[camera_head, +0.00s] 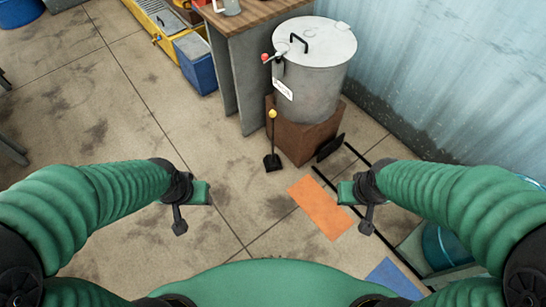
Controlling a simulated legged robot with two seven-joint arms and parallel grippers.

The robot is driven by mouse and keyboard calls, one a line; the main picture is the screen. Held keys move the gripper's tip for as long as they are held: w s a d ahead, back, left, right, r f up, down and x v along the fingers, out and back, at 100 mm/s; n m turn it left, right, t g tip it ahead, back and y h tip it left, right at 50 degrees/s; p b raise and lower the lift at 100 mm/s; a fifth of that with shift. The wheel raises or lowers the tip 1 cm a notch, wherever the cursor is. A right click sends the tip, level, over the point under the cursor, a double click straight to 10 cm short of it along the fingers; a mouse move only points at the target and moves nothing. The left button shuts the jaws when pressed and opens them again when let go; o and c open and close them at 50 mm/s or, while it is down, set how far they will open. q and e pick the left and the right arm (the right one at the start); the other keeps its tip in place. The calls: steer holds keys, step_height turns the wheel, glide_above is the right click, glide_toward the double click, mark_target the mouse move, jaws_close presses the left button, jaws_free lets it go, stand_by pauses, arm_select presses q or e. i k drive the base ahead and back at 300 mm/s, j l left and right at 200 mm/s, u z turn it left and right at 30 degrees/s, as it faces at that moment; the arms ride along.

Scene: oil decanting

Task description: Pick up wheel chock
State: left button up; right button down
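A small black block (273,163) stands on the floor at the middle, with a thin upright rod and a yellow knob on top; it looks like the wheel chock, though I cannot be sure. A dark wedge-like piece (330,147) leans beside the brown block under the drum. My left gripper (193,208) is left of and nearer than the black block, apart from it. My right gripper (355,207) is to the right, near the orange mat. Both look empty; finger opening is unclear.
A grey lidded drum (310,85) with a red-knobbed valve stands on the brown block (295,142). A workbench (238,75) and blue bin (196,68) are behind. An orange mat (320,207) and blue mat (392,278) lie on the floor. The left floor is mostly clear.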

mark_target(272, 162)
steer(key=i+j, duration=0.15)
steer(key=i, duration=0.35)
steer(key=i+j, duration=0.15)
steer(key=i, duration=0.3)
steer(key=i+j, duration=0.1)
steer(key=i, duration=0.4)
steer(key=i+j, duration=0.15)
steer(key=i, duration=0.35)
